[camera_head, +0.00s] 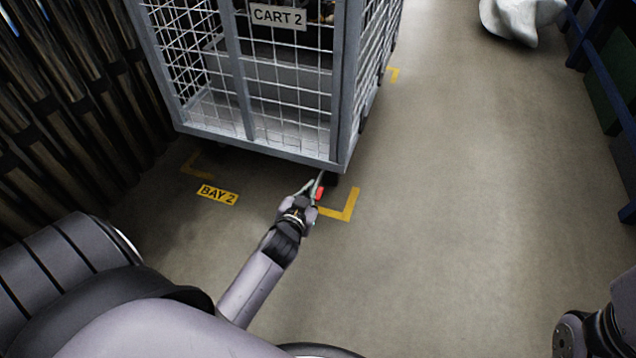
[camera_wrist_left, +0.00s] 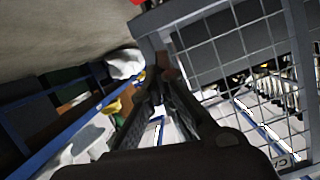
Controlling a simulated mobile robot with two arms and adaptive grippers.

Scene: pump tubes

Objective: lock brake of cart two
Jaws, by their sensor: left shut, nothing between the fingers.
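Cart two is a grey wire-mesh cart (camera_head: 345,90) with a "CART 2" sign (camera_head: 278,17) on its front. A small red brake pedal (camera_head: 320,193) shows low at its front right corner, beside a dark caster (camera_head: 329,179). My left gripper (camera_head: 317,181) is shut and empty, low by that corner, right beside the red pedal. I cannot tell whether it touches the pedal or how far the pedal is pressed. In the left wrist view my left gripper's fingers (camera_wrist_left: 158,88) point toward the cart's frame (camera_wrist_left: 185,15). My right gripper is out of view.
A yellow "BAY 2" label (camera_head: 217,195) and a yellow corner mark (camera_head: 347,205) are on the floor. Dark upright slats (camera_head: 70,120) line the left. A white bag-like object (camera_head: 520,18) and blue rack (camera_head: 590,60) stand at right. The floor right of the cart is clear.

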